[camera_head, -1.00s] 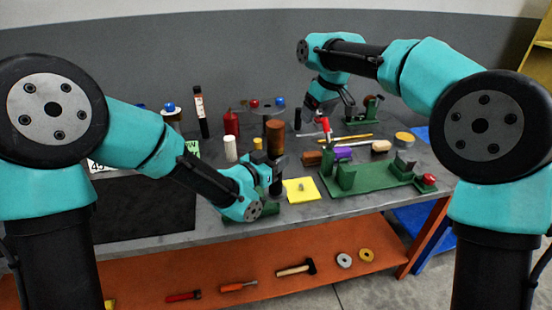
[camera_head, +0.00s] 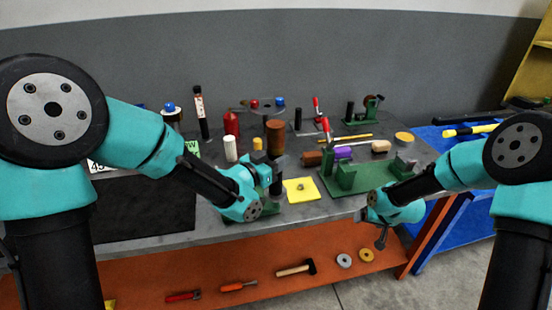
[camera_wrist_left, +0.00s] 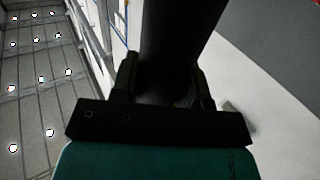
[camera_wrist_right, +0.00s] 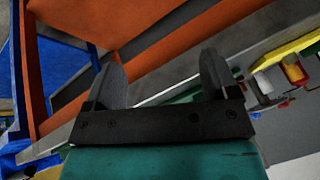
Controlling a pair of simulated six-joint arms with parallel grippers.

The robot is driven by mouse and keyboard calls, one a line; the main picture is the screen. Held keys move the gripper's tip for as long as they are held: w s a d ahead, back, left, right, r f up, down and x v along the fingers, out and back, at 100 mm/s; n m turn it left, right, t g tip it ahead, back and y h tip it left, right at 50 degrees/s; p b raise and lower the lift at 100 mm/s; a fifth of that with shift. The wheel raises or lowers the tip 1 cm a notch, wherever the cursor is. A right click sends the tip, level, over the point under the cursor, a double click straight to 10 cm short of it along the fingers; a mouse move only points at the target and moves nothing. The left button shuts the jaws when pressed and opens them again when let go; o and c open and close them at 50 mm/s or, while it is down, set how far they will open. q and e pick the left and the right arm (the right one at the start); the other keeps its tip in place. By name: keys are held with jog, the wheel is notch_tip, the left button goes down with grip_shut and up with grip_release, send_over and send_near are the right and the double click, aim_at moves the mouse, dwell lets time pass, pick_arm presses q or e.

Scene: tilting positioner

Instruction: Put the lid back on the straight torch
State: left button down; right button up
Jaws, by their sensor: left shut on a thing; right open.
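My left gripper (camera_head: 268,178) is shut on a dark upright cylinder (camera_wrist_left: 180,45), which looks like the torch body. In the left wrist view the cylinder fills the space between the two fingers. In the head view it stands over a green base, largely hidden by the arm. A small grey piece (camera_head: 300,187), perhaps the lid, sits on a yellow pad to the right of it. My right gripper (camera_wrist_right: 161,80) is open and empty. In the head view it hangs beyond the bench's front edge, right of the yellow pad.
A green fixture plate (camera_head: 345,190) lies between the pad and my right arm. A brown cylinder (camera_head: 275,135) and a white cylinder (camera_head: 230,149) stand behind my left gripper. The orange lower shelf (camera_head: 215,273) holds a hammer (camera_head: 297,268) and other tools.

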pick_arm(q)
jog(key=shift+r, duration=0.1)
pick_arm(e)
jog(key=s+a+f+g, duration=0.1)
jog(key=s+f, duration=0.4)
jog(key=s, duration=0.3)
jog(key=s+a+f+g, duration=0.2)
jog(key=s+f, duration=0.4)
jog(key=s, duration=0.3)
jog(key=s+a+f+m+g, duration=0.1)
jog(key=s+f, duration=0.4)
jog(key=s, duration=0.3)
jog(key=shift+s+a+f, duration=0.25)
jog(key=shift+a, duration=0.1)
pick_arm(q)
jog(key=shift+a, duration=0.1)
